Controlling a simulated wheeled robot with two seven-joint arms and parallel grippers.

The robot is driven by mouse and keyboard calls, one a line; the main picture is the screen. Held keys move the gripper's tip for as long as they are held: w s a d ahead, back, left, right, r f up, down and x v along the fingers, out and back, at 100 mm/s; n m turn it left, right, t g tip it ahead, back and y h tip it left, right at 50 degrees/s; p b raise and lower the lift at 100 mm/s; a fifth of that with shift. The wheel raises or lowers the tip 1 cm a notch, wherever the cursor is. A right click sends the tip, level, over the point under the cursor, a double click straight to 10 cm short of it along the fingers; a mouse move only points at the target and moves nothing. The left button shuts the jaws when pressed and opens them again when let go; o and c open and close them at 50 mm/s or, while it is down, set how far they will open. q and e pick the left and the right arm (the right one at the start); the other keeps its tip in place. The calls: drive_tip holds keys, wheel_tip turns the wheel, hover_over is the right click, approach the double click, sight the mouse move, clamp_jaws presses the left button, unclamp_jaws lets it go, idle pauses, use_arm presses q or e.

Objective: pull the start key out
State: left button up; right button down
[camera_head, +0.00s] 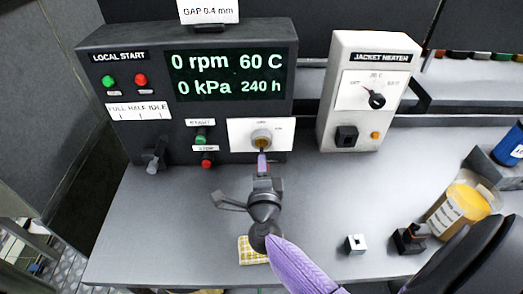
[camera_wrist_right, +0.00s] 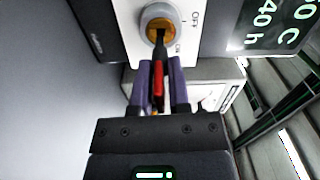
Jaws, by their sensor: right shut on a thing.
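The start key (camera_wrist_right: 158,75), black with a red part, stands between the purple fingers of my right gripper (camera_wrist_right: 158,68) in the right wrist view. Its dark front end meets the brass face of the key switch (camera_wrist_right: 159,28); how deep it sits cannot be told. The switch has a grey ring on a white plate with OFF and ON marks. In the head view the switch (camera_head: 262,137) is on the front of the dark LOCAL START panel, and my right gripper (camera_head: 263,160) is shut just below it. There the fingers hide the key. My left gripper is not in view.
START (camera_head: 201,138) and STOP (camera_head: 207,160) buttons and a lever (camera_head: 154,158) are left of the switch. The JACKET HEATER box (camera_head: 366,100) stands to the right. A yellow checked cloth (camera_head: 250,250), a small white switch block (camera_head: 355,243) and an amber jar (camera_head: 459,208) are on the bench.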

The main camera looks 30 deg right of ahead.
drive_tip(key=shift+p+v, duration=0.55)
drive_tip(key=shift+v, duration=1.45)
